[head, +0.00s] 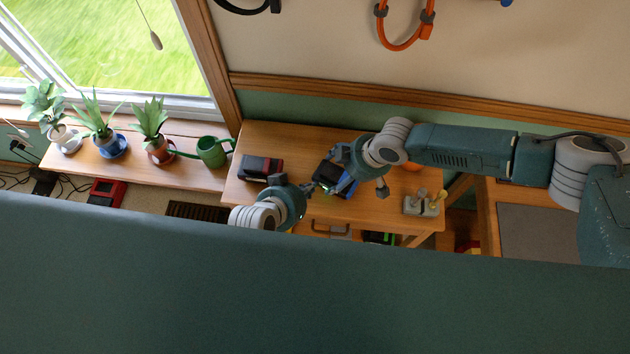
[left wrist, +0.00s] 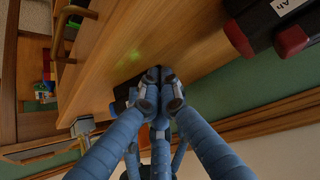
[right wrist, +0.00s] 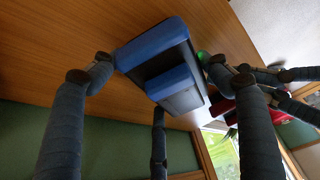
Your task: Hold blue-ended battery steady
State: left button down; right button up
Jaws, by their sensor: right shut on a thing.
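The blue-ended battery (head: 335,180), a dark block with blue ends, is on the wooden table. In the right wrist view the battery (right wrist: 170,65) sits between the fingers of my right gripper (right wrist: 160,75), which is shut on it. In the head view my right gripper (head: 365,180) is over the battery's right side. My left gripper (head: 306,187) is just left of the battery; in the left wrist view the fingertips (left wrist: 160,95) are together with nothing visible between them. A dark part of the battery shows behind them. I cannot tell whether they touch it.
A red-ended battery (head: 260,168) lies left of my left gripper. A metal fixture with yellow parts (head: 426,202) stands at the table's right. Potted plants (head: 97,118) and a green watering can (head: 211,150) line the sill at left.

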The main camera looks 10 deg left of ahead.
pick_arm(q)
jog(key=shift+s, duration=0.1)
jog(key=shift+s+a, duration=0.25)
jog(key=shift+s, duration=0.35)
jog(key=s, duration=0.1)
jog(key=s+a, duration=0.1)
jog(key=s, duration=0.1)
jog(key=s+a, duration=0.1)
jog(key=shift+s, duration=0.3)
dwell(0.8)
pick_arm(e)
jog(key=o, duration=1.7)
jog(key=shift+c, duration=0.2)
jog(key=shift+r, duration=0.1)
